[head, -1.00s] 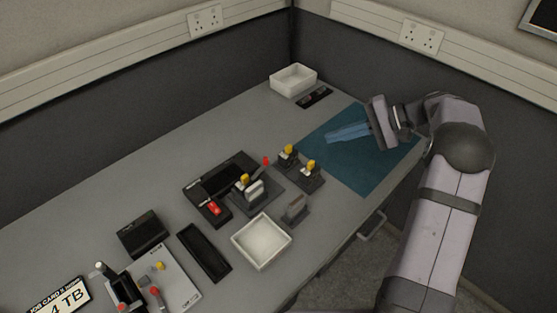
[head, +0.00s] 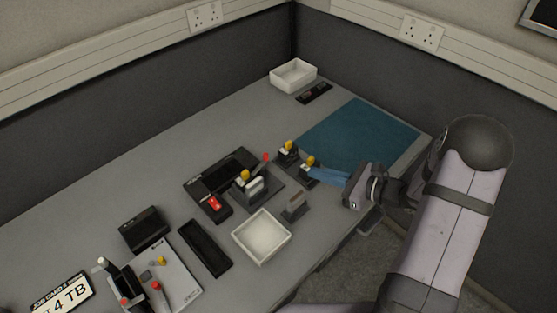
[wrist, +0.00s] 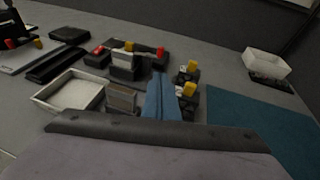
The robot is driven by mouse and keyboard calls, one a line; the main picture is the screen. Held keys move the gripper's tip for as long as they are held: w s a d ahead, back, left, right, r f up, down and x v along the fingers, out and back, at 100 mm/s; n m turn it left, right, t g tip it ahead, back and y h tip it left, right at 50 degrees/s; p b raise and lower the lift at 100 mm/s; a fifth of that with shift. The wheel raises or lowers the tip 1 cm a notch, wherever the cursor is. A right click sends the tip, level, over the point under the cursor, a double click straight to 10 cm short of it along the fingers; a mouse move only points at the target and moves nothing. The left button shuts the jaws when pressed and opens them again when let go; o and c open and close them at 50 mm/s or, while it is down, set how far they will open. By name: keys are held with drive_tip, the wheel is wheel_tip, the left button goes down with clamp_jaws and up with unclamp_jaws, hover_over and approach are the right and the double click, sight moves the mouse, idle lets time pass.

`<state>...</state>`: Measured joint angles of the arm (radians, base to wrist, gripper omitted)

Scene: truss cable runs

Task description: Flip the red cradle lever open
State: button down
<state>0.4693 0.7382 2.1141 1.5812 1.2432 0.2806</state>
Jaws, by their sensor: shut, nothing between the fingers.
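A small upright lever with a red tip (head: 266,157) stands beside the black tray-like cradle (head: 222,176); the red tip also shows in the wrist view (wrist: 160,51). Another red part (head: 214,203) sits low on a dark block at the cradle's near side. I cannot tell for certain which is the task's lever. My gripper (head: 314,171) has blue fingers, shut and empty, right of these parts and by the near yellow-topped block (head: 310,163). In the wrist view the fingers (wrist: 161,78) point forward, and the red-tipped lever appears just beyond their tips.
Yellow-topped fixtures (head: 288,148) and (head: 246,178) stand around the cradle. A white tray (head: 262,258) and a grey block (head: 295,204) lie nearer. A black tray (head: 205,248) and a panel with red knobs (head: 175,290) are left. The blue mat (head: 365,130) is bare.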

idle(0.5)
drive_tip(key=p+x, duration=0.1)
drive_tip(key=x, duration=0.3)
drive_tip(key=p+x, duration=0.2)
drive_tip(key=x, duration=0.3)
drive_tip(key=r+p+x, duration=0.1)
drive_tip(key=x, duration=0.3)
drive_tip(key=shift+w+a+p, duration=0.3)
drive_tip(key=shift+a+p, duration=0.1)
drive_tip(key=shift+a, duration=0.15)
drive_tip(key=shift+w, duration=0.1)
